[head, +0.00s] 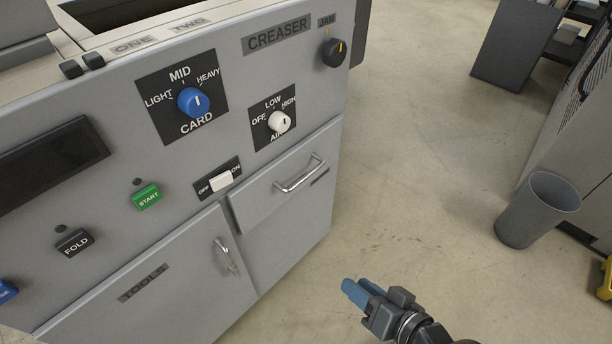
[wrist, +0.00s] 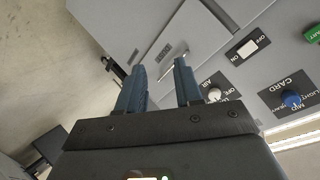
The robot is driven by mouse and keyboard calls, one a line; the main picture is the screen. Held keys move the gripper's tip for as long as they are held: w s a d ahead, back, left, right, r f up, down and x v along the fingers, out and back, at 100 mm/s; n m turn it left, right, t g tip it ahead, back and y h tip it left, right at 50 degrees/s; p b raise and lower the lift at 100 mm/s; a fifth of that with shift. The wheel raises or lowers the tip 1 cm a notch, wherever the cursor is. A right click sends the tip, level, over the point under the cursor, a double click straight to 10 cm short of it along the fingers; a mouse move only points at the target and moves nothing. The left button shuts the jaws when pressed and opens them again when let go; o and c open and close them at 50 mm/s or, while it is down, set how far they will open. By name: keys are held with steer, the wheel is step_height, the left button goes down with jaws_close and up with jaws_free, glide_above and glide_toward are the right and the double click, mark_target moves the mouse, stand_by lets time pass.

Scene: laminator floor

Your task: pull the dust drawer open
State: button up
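The drawer (head: 257,204) is a grey front at the right end of the creaser, under the air knob, and looks closed. My gripper (head: 356,288) has blue fingers and is low and right of the drawer in the head view, over the floor and apart from the handle. In the wrist view my gripper (wrist: 159,66) has its fingers apart with nothing between them. The handle (wrist: 172,63) shows beyond the fingertips, partly hidden by the right finger.
A cupboard door marked TOOLS (head: 150,285) with an upright handle is left of the drawer. Knobs and the white switch (head: 221,181) sit above. A grey bin (head: 538,208) stands at the right. The floor between is clear.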

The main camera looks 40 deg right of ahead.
steer(key=w+d+f+m, duration=0.3)
steer(key=w, duration=0.4)
steer(key=m+t+y, duration=0.3)
steer(key=m, duration=0.2)
glide_toward(308, 177)
steer(key=w, duration=0.3)
steer(key=x, duration=0.7)
steer(key=shift+w+a+f, duration=0.1)
steer(key=shift+w+f, duration=0.2)
steer(key=shift+f, duration=0.15)
jaws_close()
